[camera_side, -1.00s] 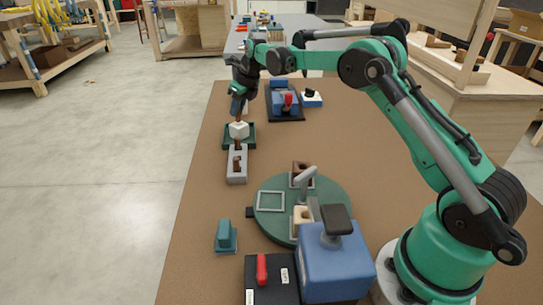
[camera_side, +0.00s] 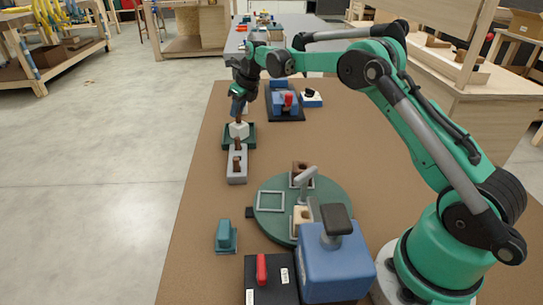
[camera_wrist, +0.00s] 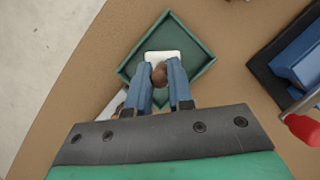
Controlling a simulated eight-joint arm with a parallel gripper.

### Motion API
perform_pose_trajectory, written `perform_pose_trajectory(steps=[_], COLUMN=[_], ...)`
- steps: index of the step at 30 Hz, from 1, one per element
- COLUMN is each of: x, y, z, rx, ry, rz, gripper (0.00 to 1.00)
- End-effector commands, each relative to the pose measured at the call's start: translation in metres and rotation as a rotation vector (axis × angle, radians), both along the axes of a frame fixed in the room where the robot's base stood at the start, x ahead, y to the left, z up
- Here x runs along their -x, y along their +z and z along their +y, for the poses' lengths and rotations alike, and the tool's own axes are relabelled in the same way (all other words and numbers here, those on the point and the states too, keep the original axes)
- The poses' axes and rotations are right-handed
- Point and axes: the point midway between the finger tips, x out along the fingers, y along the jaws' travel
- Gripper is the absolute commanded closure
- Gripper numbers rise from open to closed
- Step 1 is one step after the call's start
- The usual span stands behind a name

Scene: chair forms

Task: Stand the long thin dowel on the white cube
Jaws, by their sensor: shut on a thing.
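The white cube (camera_side: 239,131) sits in a shallow dark green tray (camera_side: 249,144); both also show in the wrist view, the cube (camera_wrist: 165,54) and the tray (camera_wrist: 201,57). My gripper (camera_side: 238,108) is over the cube, pointing down. In the wrist view its blue fingers (camera_wrist: 162,82) are shut on a brown dowel (camera_wrist: 159,73), seen nearly end-on with the cube behind it. In the side view the dowel's lower part (camera_side: 239,118) shows just above the cube. I cannot tell whether it touches the cube's top.
A grey block (camera_side: 237,175) with brown pegs is in front of the tray. A blue device with a red handle (camera_side: 286,100) is to the right. A green turntable (camera_side: 330,190) and a blue box (camera_side: 335,265) are nearer. The board is bare right of the tray.

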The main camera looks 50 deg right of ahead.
Motion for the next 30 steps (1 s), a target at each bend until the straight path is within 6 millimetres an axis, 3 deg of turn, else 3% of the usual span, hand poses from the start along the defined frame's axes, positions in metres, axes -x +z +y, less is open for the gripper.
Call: perform_pose_trajectory(steps=[30], x=[0.000], y=[-0.020], z=[0.000], rx=[0.000], ry=[0.000], rz=[0.000], gripper=[1.00])
